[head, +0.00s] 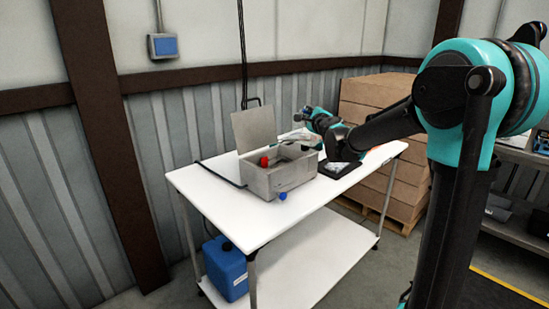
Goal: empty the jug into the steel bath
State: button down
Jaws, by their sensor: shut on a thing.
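The steel bath (285,179) is a grey open box on the white table, with an upright grey panel behind its left side. My gripper (305,131) is over the back right of the bath, at the end of my teal and black arm. It is shut on a pale thing (292,136), apparently the jug, which looks tilted above the bath. The jug is small and partly hidden, and its contents cannot be seen. Whether it touches the bath's rim cannot be told.
A red thing (264,161) shows at the bath's left side. A blue canister (226,268) stands on the lower shelf. Stacked cartons (372,100) stand behind the table (232,222), whose front left is clear.

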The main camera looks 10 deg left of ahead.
jog(key=shift+s+a+f+n, duration=0.15)
jog(key=shift+a+f+n, duration=0.3)
jog(key=shift+a+n, duration=0.05)
dwell(0.6)
